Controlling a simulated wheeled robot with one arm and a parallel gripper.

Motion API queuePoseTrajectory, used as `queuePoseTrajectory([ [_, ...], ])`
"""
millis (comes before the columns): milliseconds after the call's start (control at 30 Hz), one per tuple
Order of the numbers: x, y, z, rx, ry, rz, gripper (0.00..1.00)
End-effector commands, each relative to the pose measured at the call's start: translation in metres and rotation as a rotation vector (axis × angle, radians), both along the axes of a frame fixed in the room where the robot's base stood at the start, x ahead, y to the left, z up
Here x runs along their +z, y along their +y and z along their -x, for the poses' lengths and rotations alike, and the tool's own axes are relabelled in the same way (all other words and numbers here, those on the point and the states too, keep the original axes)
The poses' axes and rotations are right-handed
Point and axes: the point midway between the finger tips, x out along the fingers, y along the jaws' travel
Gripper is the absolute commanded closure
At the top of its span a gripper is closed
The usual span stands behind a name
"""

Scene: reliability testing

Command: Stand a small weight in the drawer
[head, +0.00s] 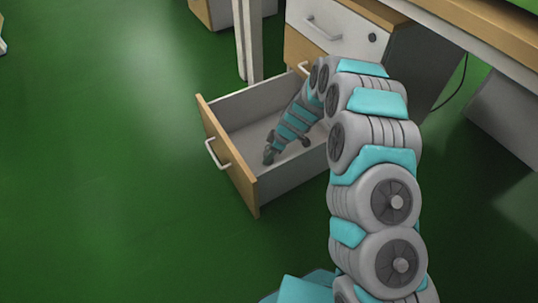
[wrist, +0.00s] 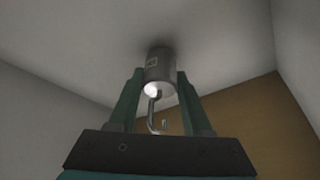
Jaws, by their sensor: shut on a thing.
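The small weight (wrist: 160,70) is a grey metal cylinder with a thin hook at its near end. It sits between the two fingers of my gripper (wrist: 159,80) in the wrist view. Its far end is against or very close to the drawer's pale floor, with a dark shadow around it; I cannot tell if it touches. In the head view the drawer (head: 228,160) is pulled open, with a wooden front and a white handle. My gripper (head: 285,148) reaches down inside it. I cannot make out the weight in the head view.
The drawer belongs to a cabinet (head: 330,27) under a desk (head: 500,35), with a closed upper drawer. A white desk leg (head: 248,40) stands behind the open drawer. In the wrist view a brown wall (wrist: 250,120) is at the right.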

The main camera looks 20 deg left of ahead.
Motion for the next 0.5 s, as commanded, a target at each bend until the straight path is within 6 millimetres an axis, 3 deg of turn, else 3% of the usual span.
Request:
queuePoseTrajectory([
  [433, -0.0066, 0.0002, -0.0005, 0.000, -0.001, -0.001, 1.00],
  [467, -0.0064, 0.0001, -0.0004, 0.000, -0.001, 0.000, 0.50],
  [500, -0.0055, 0.0000, -0.0004, 0.000, -0.001, 0.000, 0.45],
])
